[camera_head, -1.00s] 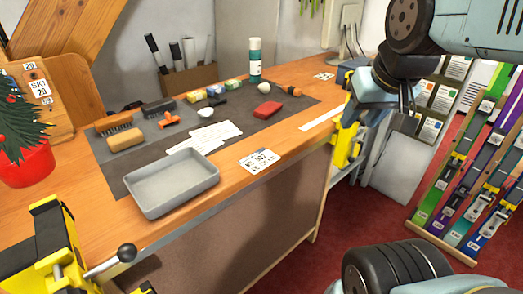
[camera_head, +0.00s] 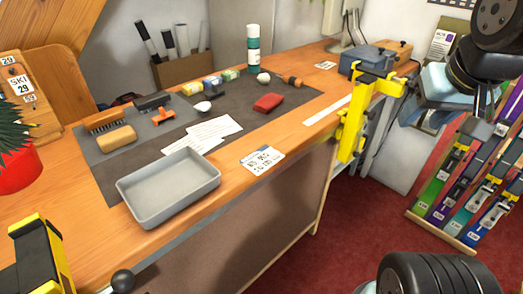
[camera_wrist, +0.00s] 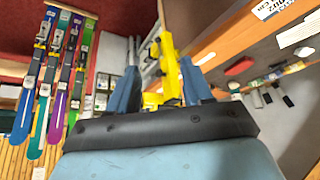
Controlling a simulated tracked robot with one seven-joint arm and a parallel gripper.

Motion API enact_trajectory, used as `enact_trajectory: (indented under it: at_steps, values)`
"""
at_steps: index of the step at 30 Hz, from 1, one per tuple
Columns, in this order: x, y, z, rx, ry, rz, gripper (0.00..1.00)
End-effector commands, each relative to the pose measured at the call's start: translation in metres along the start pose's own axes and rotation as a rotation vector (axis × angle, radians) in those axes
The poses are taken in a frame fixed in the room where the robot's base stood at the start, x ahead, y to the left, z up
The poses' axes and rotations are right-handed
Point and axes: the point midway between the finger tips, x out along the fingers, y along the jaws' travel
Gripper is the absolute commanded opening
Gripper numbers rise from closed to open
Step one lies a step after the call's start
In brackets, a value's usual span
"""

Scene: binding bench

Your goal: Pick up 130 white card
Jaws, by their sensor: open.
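A white card with black print (camera_head: 262,159) lies flat near the bench's front edge, right of the grey tray; its print is too small to read surely. It also shows in the wrist view (camera_wrist: 272,7), at the top right. Two plain-looking white sheets (camera_head: 208,132) lie overlapping on the dark mat, and a small printed card (camera_head: 325,65) lies farther back. My gripper (camera_wrist: 160,88) is open and empty, its dark blue fingers spread apart. In the head view it is at the right, off the bench's front side, away from the cards.
The grey tray (camera_head: 168,187) stands beside the card. A yellow clamp (camera_head: 352,125) is on the bench edge between my gripper and the card. Skis (camera_head: 470,190) lean at the right.

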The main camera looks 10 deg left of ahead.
Motion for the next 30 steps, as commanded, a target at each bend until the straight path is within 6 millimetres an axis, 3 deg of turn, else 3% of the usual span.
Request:
enact_trajectory:
  at_steps: [5, 8, 15, 22, 30]
  values:
    - [0.004, -0.001, -0.014, -0.156, -0.034, -0.018, 0.67]
    - [0.011, -0.020, -0.029, -0.358, -0.073, -0.045, 0.77]
    - [0.034, -0.087, -0.065, -0.964, -0.163, -0.151, 1.00]
    - [0.060, -0.166, -0.081, -1.550, -0.216, -0.298, 1.00]
    - [0.087, -0.255, -0.075, -2.139, -0.226, -0.497, 1.00]
